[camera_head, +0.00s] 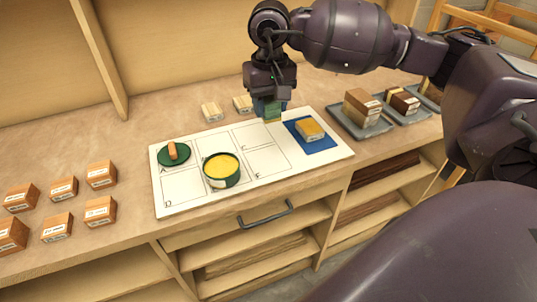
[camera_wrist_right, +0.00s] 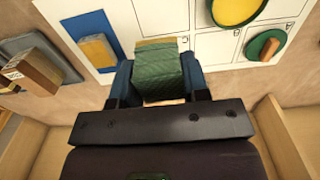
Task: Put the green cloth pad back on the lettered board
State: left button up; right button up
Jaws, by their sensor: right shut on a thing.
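My right gripper (camera_head: 268,103) is shut on the green cloth pad (camera_wrist_right: 158,74), a textured green block with a tan strip at its end, between blue fingers in the wrist view. In the head view the pad shows only partly, below the gripper. The white lettered board (camera_head: 178,200) lies on the bench. The gripper and pad are over its back edge, left of the blue mat (camera_head: 327,146). I cannot tell whether the pad touches the board. My left gripper is not in view.
On the board are a round green mat (camera_head: 164,159) with a small brown piece, a tin of yellow (camera_head: 221,170), and a wooden block (camera_head: 310,129) on the blue mat. Labelled blocks (camera_head: 58,227) stand left. Grey trays (camera_head: 348,126) hold blocks right. Two pale blocks (camera_head: 212,111) stand behind.

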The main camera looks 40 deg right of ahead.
aim_at(269, 163)
notch_tip(269, 163, down, 14)
jog(key=shift+f+b, duration=0.15)
jog(key=shift+b, duration=0.15)
dwell(0.4)
jog(key=shift+f, duration=0.2)
jog(key=o, duration=0.8)
jog(key=shift+r, duration=0.2)
notch_tip(269, 163, up, 12)
jog(key=shift+r, duration=0.1)
jog(key=shift+a, duration=0.1)
